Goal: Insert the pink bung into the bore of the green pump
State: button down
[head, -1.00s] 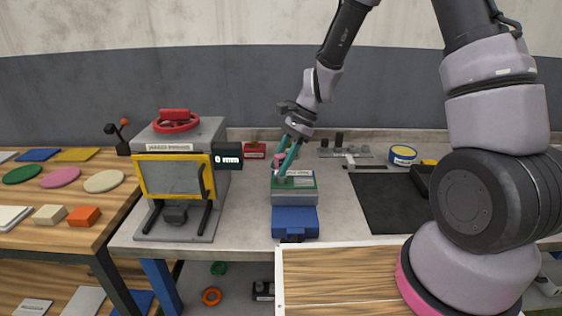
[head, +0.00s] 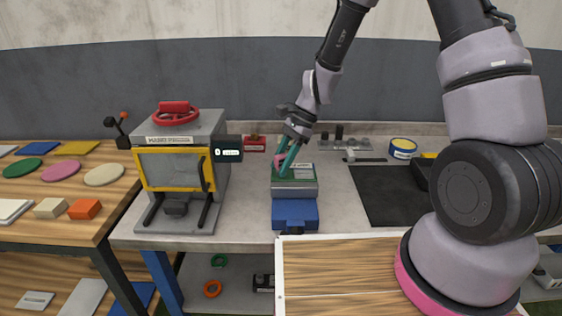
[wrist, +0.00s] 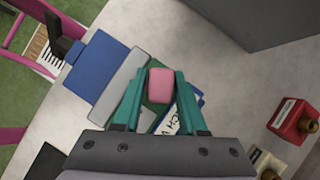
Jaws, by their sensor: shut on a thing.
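My gripper (head: 284,171) is shut on the pink bung (wrist: 160,86), which sits between the two teal fingers in the wrist view. Only a small pink part of it shows in the head view (head: 280,160).
A yellow-framed machine (head: 172,172) is to the left. A red block (head: 255,144) stands behind, also seen in the wrist view (wrist: 294,120). A dark mat (head: 388,200) lies to the right.

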jog(key=shift+c, duration=1.9)
grip_release()
jog(key=v, duration=1)
jog(key=shift+d+r, duration=0.2)
jog(key=shift+r, duration=0.15)
jog(key=shift+w, duration=0.1)
